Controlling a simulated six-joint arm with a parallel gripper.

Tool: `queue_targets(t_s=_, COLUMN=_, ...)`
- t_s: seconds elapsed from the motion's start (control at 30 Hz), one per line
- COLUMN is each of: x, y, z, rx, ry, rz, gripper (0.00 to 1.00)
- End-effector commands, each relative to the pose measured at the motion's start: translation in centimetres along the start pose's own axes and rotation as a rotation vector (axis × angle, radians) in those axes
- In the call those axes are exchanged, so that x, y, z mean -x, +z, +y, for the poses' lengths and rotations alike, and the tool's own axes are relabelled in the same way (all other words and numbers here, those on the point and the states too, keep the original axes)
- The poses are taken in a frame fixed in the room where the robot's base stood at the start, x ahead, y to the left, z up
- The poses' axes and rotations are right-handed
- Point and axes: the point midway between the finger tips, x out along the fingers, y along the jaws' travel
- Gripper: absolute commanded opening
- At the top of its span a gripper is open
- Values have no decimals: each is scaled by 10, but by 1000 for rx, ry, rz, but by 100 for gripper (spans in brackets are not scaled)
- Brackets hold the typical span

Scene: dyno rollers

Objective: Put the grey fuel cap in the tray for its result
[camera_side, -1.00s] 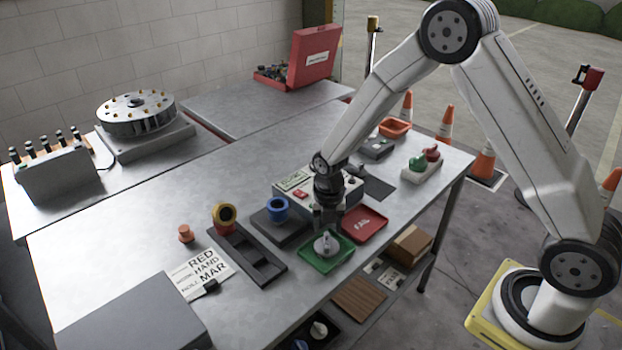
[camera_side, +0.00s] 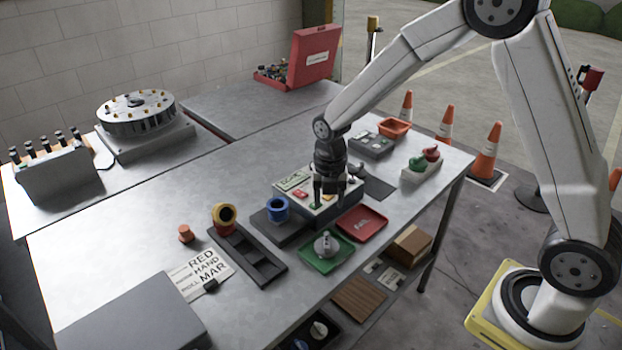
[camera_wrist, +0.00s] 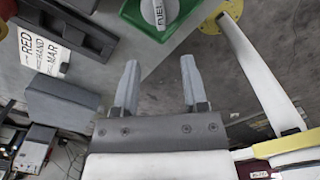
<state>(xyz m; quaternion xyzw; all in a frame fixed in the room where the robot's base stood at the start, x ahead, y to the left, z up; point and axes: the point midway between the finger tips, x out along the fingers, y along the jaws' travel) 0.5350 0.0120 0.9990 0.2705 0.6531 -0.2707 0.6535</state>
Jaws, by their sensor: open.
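The grey fuel cap (camera_side: 326,244) lies in the green tray (camera_side: 308,264) near the front edge of the bench. In the wrist view the cap (camera_wrist: 158,13) shows at the top, marked FUEL, in the green tray (camera_wrist: 186,8). The red tray (camera_side: 374,217), marked FAIL, is empty beside the green one. My gripper (camera_side: 328,205) is open and empty, above and behind the green tray, in front of the button box. Its two fingers (camera_wrist: 159,86) also show apart in the wrist view.
A button box (camera_side: 345,208) stands behind the trays. A blue ring (camera_side: 277,209) on a dark block and a black slotted rack (camera_side: 247,257) are to the left. A card (camera_side: 200,272) lies further left. Green and red knobs (camera_side: 424,160) stand at the right.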

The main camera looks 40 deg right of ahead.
Motion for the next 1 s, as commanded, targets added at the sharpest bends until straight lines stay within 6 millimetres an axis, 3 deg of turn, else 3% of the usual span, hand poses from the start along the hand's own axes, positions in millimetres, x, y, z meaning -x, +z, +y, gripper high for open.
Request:
queue_targets(t_s=0.37, x=0, y=0, z=0, rx=-8, ry=1, rz=-1, gripper=56)
queue_targets(t_s=0.57, x=3, y=-3, z=-4, rx=-99, ry=8, rz=-7, gripper=56)
queue_targets(t_s=1.0, x=18, y=-25, z=-31, rx=-695, ry=65, rz=-29, gripper=56)
